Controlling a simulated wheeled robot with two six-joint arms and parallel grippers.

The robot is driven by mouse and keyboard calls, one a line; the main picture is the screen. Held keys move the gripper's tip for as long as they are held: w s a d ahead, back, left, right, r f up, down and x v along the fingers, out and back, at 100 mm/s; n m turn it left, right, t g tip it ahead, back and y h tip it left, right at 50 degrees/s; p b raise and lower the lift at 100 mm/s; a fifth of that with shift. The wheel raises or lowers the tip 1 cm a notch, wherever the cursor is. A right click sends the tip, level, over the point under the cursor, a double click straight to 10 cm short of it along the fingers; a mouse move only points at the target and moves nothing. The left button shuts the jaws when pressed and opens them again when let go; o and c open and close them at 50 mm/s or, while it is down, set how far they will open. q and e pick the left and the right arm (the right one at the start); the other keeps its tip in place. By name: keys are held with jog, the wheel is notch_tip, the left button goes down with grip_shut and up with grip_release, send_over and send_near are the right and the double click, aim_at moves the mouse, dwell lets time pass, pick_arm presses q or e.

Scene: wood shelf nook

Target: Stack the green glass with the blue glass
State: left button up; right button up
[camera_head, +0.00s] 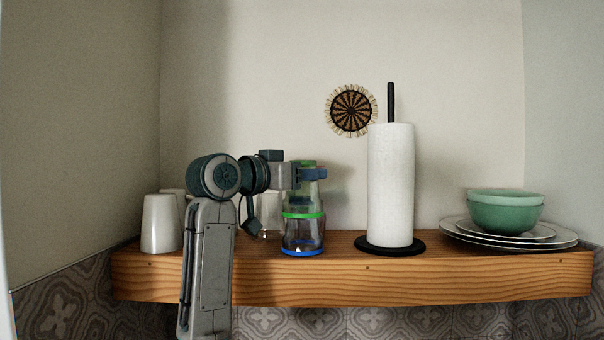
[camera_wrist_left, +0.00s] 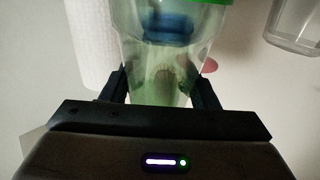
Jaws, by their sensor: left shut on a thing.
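The green glass (camera_head: 303,201) is clear with a green band at its lower, wider end, so it looks upside down. My left gripper (camera_head: 312,175) is shut on its upper, narrower part; the green glass also shows between the fingers in the left wrist view (camera_wrist_left: 162,75). The blue glass (camera_head: 302,239) stands on the shelf directly below, its blue band at the bottom. The green band overlaps the top of the blue glass in the picture; I cannot tell whether they touch. My right gripper is not in view.
The wooden shelf (camera_head: 430,284) holds a paper towel roll (camera_head: 390,190) just right of the glasses. White cups (camera_head: 160,223) stand at the left. A clear glass (camera_wrist_left: 298,22) is near my wrist. Green bowls (camera_head: 505,214) on plates (camera_head: 555,240) are at the right.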

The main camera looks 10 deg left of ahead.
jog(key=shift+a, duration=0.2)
pick_arm(q)
jog(key=o, duration=1.2)
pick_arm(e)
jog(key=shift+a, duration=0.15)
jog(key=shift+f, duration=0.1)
pick_arm(q)
jog(key=shift+s+a+f, duration=0.1)
jog(key=shift+s, duration=0.1)
jog(key=b+v, duration=0.5)
jog(key=v, duration=0.5)
jog(key=shift+s+a+b, duration=0.15)
jog(key=shift+s+b, duration=0.05)
jog(key=shift+b, duration=0.15)
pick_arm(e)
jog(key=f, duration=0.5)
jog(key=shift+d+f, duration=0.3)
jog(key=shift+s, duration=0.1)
